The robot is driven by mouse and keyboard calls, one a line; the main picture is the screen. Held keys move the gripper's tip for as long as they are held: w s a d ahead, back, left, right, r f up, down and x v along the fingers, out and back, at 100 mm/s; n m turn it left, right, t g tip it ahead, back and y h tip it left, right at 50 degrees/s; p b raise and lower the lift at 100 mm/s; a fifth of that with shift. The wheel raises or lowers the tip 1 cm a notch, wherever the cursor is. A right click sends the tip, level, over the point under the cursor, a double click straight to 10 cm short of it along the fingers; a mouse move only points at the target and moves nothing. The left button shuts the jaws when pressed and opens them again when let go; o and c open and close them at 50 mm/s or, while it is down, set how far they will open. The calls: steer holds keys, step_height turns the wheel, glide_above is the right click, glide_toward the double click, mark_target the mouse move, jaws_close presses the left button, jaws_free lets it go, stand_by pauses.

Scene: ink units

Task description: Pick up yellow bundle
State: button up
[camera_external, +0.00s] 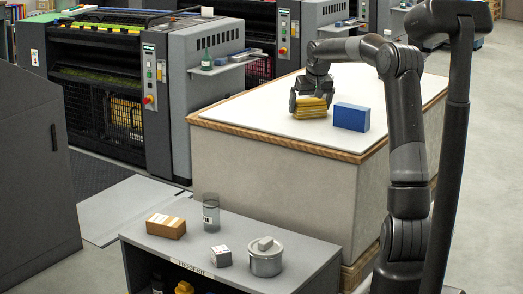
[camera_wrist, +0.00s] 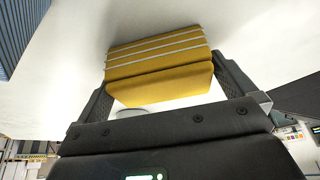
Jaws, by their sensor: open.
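The yellow bundle (camera_external: 311,108) is a banded stack lying on the white top of the large block-like table. In the wrist view the yellow bundle (camera_wrist: 160,62) shows pale bands across it and sits between the two fingers. My gripper (camera_external: 308,100) is down at the bundle, with a finger on its left side in the external view. In the wrist view my gripper (camera_wrist: 160,90) is open, its fingers on either side of the bundle's near end. Whether the fingers touch it I cannot tell.
A blue block (camera_external: 352,117) stands just right of the bundle; it also shows at the upper left of the wrist view (camera_wrist: 20,32). The white tabletop (camera_external: 250,108) is otherwise clear. A low grey bench (camera_external: 235,229) in front holds a box, a glass, a small cube and a lidded tin.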

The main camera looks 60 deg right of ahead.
steer(key=shift+w+f, duration=0.1)
steer(key=shift+f, duration=0.25)
steer(key=shift+c, duration=0.6)
steer(key=c, duration=0.6)
steer(key=shift+c, duration=0.2)
steer(key=shift+r, duration=0.15)
